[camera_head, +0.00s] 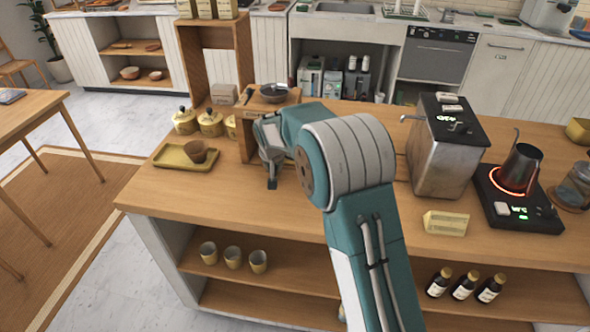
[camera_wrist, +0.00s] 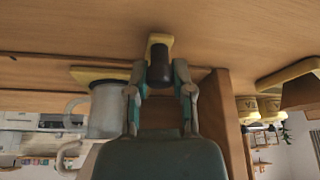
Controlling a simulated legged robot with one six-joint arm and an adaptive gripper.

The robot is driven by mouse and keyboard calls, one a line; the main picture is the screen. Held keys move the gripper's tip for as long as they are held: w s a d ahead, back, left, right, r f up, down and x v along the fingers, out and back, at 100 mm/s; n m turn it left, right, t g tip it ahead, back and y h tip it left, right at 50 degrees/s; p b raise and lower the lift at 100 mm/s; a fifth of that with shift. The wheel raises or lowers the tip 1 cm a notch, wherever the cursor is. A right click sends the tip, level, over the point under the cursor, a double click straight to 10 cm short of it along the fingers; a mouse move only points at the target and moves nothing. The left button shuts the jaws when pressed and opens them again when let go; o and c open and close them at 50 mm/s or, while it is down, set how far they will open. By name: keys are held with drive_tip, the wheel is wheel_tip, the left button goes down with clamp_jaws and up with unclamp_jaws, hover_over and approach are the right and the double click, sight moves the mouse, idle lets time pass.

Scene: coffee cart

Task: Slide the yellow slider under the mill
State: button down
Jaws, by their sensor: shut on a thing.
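The mill (camera_head: 262,104) is a wooden stand with a dark dish on top, at the back of the counter in the head view. Its wooden side panel (camera_wrist: 232,120) shows in the wrist view, which is upside down. My gripper (camera_wrist: 160,80) is shut on the dark upright knob of the yellow slider (camera_wrist: 158,40), just in front of the mill. The slider's yellow end lies on the counter. In the head view my gripper (camera_head: 271,178) points down beside the mill's opening, and my arm hides the slider.
A grey mug (camera_wrist: 104,112) stands close beside my gripper on a dark disc and a yellow slab. A yellow tray (camera_head: 172,156) with a brown bowl (camera_head: 196,151) and several yellow canisters (camera_head: 210,123) are left of the mill.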

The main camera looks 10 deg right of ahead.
drive_tip(key=a, duration=0.2)
drive_tip(key=w+a, duration=0.1)
drive_tip(key=a, duration=0.3)
drive_tip(key=shift+w+f, duration=0.15)
drive_tip(key=shift+w, duration=0.25)
drive_tip(key=c, duration=0.8)
unclamp_jaws()
drive_tip(key=o, duration=0.3)
drive_tip(key=shift+w+a, duration=0.1)
drive_tip(key=shift+a, duration=0.15)
